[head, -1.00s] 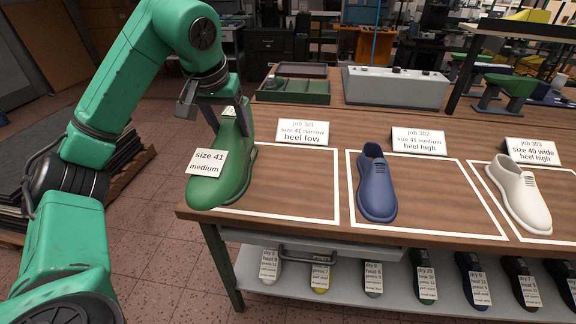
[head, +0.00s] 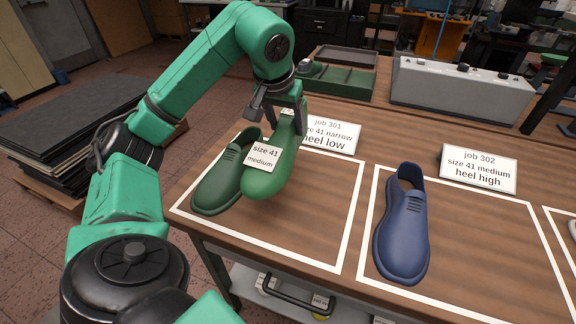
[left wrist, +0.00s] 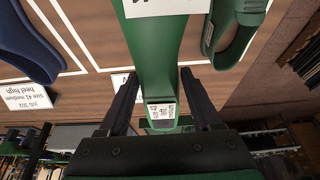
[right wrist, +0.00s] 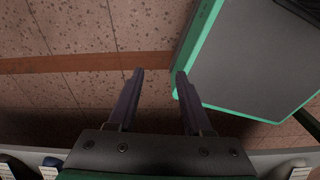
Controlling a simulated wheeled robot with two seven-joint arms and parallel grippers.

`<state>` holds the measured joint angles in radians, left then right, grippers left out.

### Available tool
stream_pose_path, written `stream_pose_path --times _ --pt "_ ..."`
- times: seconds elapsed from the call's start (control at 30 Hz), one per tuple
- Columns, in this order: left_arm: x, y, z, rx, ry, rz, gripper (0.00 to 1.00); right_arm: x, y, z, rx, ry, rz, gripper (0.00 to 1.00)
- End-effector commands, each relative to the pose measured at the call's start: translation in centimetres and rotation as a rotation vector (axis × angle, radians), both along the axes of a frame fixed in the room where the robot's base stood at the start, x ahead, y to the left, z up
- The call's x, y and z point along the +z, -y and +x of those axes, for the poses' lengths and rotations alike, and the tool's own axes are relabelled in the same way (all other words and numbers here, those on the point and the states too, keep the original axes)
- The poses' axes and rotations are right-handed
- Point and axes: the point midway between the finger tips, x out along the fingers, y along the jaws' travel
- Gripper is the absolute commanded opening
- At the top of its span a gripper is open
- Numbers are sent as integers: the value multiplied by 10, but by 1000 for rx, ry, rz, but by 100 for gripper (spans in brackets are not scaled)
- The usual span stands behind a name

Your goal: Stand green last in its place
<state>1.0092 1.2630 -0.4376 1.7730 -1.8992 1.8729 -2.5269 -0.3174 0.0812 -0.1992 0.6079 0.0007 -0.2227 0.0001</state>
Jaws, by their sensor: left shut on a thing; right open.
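My left gripper (head: 287,108) is shut on the green last (head: 276,168), near its top end. The last hangs over the job 301 outline, toe down toward the front, with a "size 41 medium" tag on it. In the left wrist view the last (left wrist: 158,60) runs between the fingers. A dark green shoe (head: 222,185) stands in the job 301 outline, just left of the last. A blue shoe (head: 402,230) stands in the job 302 outline. Its card (head: 478,168) reads "size 41 medium, heel high". My right gripper (right wrist: 160,78) is open and empty, away from the tabletop.
The job 301 card (head: 331,134) reads "heel low", partly hidden by the last. A green tray (head: 340,80) and a grey control box (head: 460,90) stand at the back. The wooden table (head: 310,225) is bare right of the last.

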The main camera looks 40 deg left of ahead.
Motion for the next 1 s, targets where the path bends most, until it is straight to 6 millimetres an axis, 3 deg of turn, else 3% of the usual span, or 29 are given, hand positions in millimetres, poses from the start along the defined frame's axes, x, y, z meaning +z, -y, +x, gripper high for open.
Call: stream_pose_path --times 0.03,0.1,0.3,0.43,0.7,0.73,0.77,0.8,1.0 --pt "-21 -1 -1 0 -4 3 0 -9 0 0 0 0 1 50" --pt "-40 -1 0 2 -3 3 0 -12 -1 3 1 5 2 50" --pt "-69 0 0 0 0 1 0 -15 -4 28 2 47 7 50" --pt "-93 0 0 0 0 1 0 -18 -4 28 2 48 7 50" --pt "-100 0 1 0 3 0 0 -19 -4 20 1 33 6 50" --pt "-102 0 1 -1 0 0 77 -19 -4 19 1 32 6 50" --pt "-102 0 1 -1 0 0 88 -19 -4 19 1 32 6 50" --pt "-101 0 1 -1 0 0 96 -19 -4 19 1 31 6 50" --pt "-101 0 1 0 0 -1 96 -19 -4 19 1 31 6 50"
